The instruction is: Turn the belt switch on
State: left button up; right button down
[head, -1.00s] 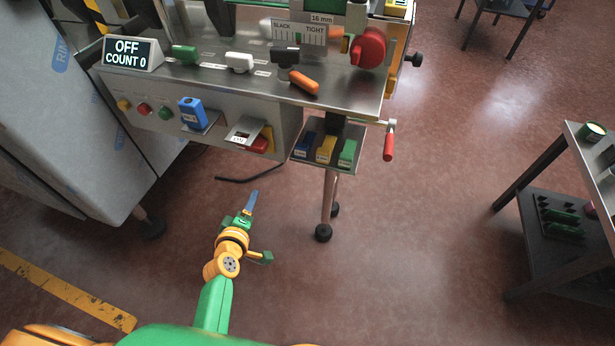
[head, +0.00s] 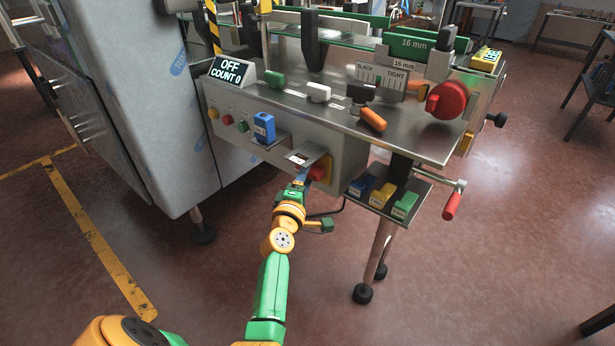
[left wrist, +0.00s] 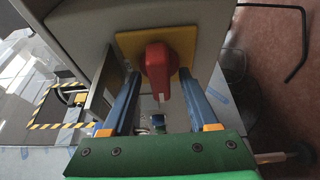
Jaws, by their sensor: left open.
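The belt switch is a red knob on a yellow plate (head: 327,167), low on the front panel of the steel machine. In the left wrist view the red knob (left wrist: 158,70) stands straight ahead on its yellow plate. My left gripper (head: 301,178) is at the switch, its fingers pointing at the panel. In the left wrist view its two blue fingers (left wrist: 159,76) are open, one on each side of the knob; contact cannot be told. A display (head: 231,71) on the machine reads OFF, COUNT 0. My right gripper is not in view.
A small label shelf (head: 299,158) juts out just left of the switch, and a blue item (head: 264,127) stands further left. A tray with blue, yellow and green blocks (head: 383,193) hangs to the right, near a red-handled crank (head: 452,204). The floor in front is clear.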

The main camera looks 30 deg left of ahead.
pick_arm(q)
grip_shut()
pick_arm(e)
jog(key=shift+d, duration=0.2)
pick_arm(q)
jog(key=shift+f, duration=0.1)
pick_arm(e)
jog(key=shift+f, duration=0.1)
